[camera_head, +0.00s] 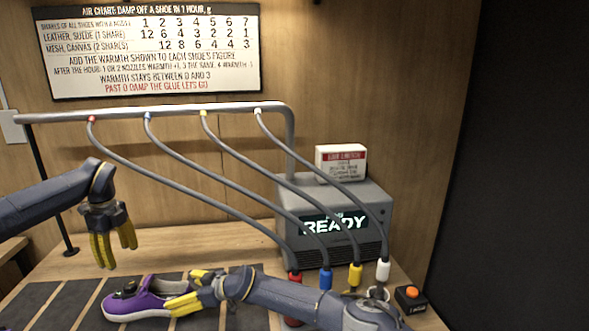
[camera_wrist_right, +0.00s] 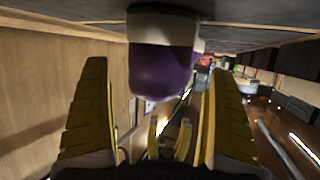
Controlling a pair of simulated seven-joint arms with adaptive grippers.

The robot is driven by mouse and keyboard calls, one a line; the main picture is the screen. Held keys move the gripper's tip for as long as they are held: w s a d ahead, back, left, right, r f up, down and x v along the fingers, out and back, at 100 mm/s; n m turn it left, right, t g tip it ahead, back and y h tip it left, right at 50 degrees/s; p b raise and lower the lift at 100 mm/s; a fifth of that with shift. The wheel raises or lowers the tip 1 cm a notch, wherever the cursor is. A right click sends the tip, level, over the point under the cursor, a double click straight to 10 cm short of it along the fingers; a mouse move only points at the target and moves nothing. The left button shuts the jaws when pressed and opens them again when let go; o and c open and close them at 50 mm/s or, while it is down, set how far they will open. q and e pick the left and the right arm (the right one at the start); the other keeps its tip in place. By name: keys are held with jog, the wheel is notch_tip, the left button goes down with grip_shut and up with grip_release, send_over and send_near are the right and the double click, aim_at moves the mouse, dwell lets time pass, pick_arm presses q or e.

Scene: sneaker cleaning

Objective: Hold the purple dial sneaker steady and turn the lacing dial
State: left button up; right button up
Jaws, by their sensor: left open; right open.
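The purple sneaker (camera_head: 143,306) with a white sole lies on the dark striped mat at the front left of the table in the head view. A small dark round part, which looks like the lacing dial (camera_head: 127,289), is on its upper. My right gripper (camera_head: 181,289) is open at the shoe's right end. In the right wrist view, the purple and white end of the sneaker (camera_wrist_right: 162,68) shows between its spread yellow fingers (camera_wrist_right: 158,108); contact cannot be told. My left gripper (camera_head: 118,256) is open and empty, pointing down above and behind the shoe.
A grey dryer box (camera_head: 350,202) reading READY stands at the right with a small white box on top. Four hoses with coloured ends hang from a grey rail (camera_head: 180,113). An orange button (camera_head: 411,293) is at the right. The dark striped mat (camera_head: 30,299) has free room left of the shoe.

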jog(key=v, duration=0.9)
jog(key=shift+d, duration=0.35)
jog(key=shift+s+r, duration=0.1)
